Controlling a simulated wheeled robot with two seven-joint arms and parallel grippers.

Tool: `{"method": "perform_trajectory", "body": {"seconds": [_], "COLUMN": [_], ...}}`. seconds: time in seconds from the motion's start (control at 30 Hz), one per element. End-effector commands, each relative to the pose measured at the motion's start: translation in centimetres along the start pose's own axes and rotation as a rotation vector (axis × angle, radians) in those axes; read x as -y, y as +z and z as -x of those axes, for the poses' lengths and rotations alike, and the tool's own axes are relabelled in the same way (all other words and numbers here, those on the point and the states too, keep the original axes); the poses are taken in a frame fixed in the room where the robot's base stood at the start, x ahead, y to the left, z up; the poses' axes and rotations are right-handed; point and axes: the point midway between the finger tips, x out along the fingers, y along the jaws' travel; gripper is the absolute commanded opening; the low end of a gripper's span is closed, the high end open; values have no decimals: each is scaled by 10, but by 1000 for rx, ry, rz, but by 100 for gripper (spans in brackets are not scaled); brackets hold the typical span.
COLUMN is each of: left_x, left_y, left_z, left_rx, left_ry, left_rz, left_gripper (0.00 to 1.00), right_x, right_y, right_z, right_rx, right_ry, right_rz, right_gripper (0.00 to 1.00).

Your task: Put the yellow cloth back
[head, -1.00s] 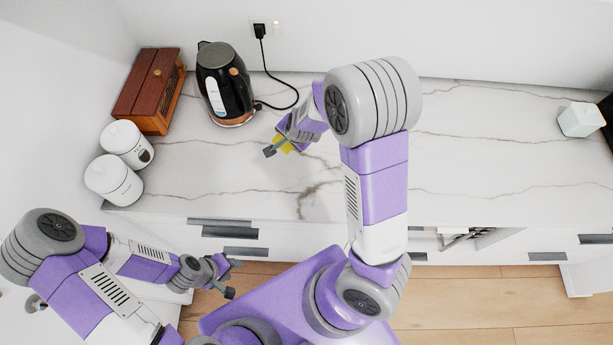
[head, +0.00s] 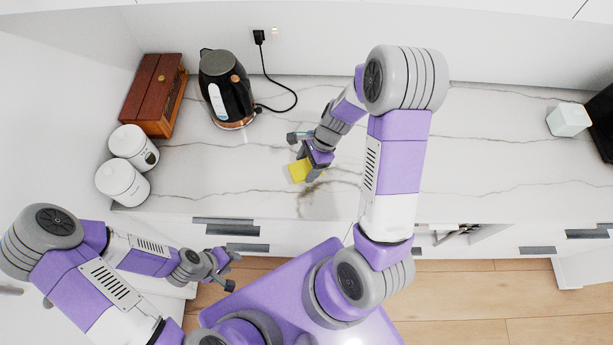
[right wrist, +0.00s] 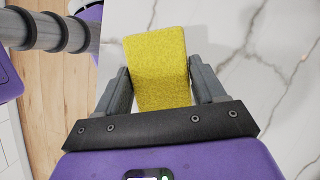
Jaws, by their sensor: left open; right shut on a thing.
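The yellow cloth (head: 299,171) is a small yellow piece held over the marble counter, left of centre in the head view. My right gripper (head: 302,161) is shut on it. In the right wrist view the cloth (right wrist: 160,72) sits between the two fingers of my right gripper (right wrist: 160,85), with its far part sticking out beyond them. I cannot tell whether the cloth touches the counter. My left gripper (head: 230,271) is open and empty, low in front of the counter's drawers.
On the marble counter (head: 480,160) stand a black kettle (head: 226,90), a wooden box (head: 153,95), two white canisters (head: 122,184) and, far right, a white block (head: 568,119). The kettle's cord (head: 280,108) runs to a wall socket. The counter's middle right is clear. A brownish stain (head: 313,200) lies near the cloth.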

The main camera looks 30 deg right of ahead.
Motion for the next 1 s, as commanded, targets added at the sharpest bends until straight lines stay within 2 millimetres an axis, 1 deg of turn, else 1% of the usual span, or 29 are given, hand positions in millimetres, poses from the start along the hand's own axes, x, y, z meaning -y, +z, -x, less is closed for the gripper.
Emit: {"method": "perform_trajectory", "body": {"seconds": [0.03, 0.1, 0.33, 0.53, 0.6, 0.8, 0.83, 0.93, 1.0], "left_x": [2, 3, 4, 6, 6, 6, 6, 6, 6], "left_y": [0, 0, 0, -1, -1, -1, -1, -1, -1], "left_z": [-5, -8, -11, -17, -17, -16, -16, -16, -16], "left_rx": [0, 0, 0, 0, 0, 0, 0, 0, 0], "left_ry": [0, 0, 0, 0, 0, 0, 0, 0, 0], "left_rz": [0, 0, 0, 0, 0, 0, 0, 0, 0], "left_gripper": [43, 43, 43, 43, 43, 43, 43, 43, 43], "right_x": [-1, 0, 0, 0, 1, 1, 1, 1, 1], "right_y": [-6, -10, -17, -28, -28, -28, -28, -28, -28], "right_z": [-13, -23, -39, -65, -67, -66, -66, -66, -66], "right_rx": [0, -1, -2, -2, -2, -3, -3, -3, -3], "right_ry": [4, 2, 0, 0, -2, -3, -3, -2, -2], "right_rz": [-3, -1, 1, 1, 3, 4, 3, 3, 3], "right_gripper": [45, 45, 45, 45, 45, 45, 72, 88, 95]}}
